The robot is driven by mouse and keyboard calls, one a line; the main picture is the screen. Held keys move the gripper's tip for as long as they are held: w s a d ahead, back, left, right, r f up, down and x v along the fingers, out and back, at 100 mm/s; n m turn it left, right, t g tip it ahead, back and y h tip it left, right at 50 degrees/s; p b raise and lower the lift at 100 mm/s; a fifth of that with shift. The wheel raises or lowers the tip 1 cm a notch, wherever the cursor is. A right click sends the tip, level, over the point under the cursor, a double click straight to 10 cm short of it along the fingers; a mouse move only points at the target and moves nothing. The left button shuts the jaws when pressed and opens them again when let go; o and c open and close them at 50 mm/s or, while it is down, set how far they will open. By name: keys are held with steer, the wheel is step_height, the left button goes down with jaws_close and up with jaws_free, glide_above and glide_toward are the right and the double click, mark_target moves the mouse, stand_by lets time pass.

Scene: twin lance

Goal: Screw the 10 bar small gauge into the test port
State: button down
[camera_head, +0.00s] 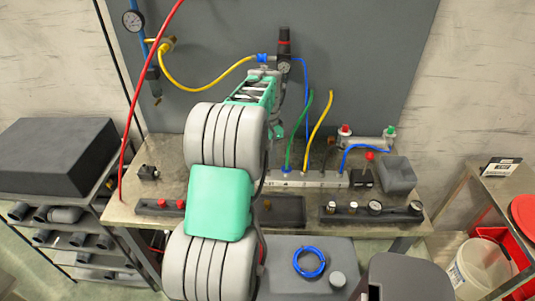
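A black rack (340,214) at the front right of the bench holds several small round gauges, among them a white-faced gauge (375,206). Their dial markings are too small to read, so I cannot tell which is the 10 bar one. My grey and green arm reaches over the bench towards the back panel. My gripper is hidden or not distinguishable at the arm's far end, so its fingers and anything in them cannot be made out. A pale manifold (312,180) with green, blue and yellow hoses stands mid-bench; I cannot tell which opening is the test port.
A regulator (284,48) with a gauge is on the back panel. Yellow and red hoses (140,85) hang at the left. A valve assembly (362,141) with red and green knobs and a grey box (397,175) stand at the right.

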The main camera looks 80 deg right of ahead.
steer(key=shift+f+b, duration=0.7)
steer(key=shift+f, duration=0.55)
steer(key=c, duration=0.8)
jaws_free()
step_height(320, 180, up, 8)
steer(key=shift+f+b, duration=0.1)
steer(key=shift+b, duration=0.4)
steer(key=shift+c, duration=0.5)
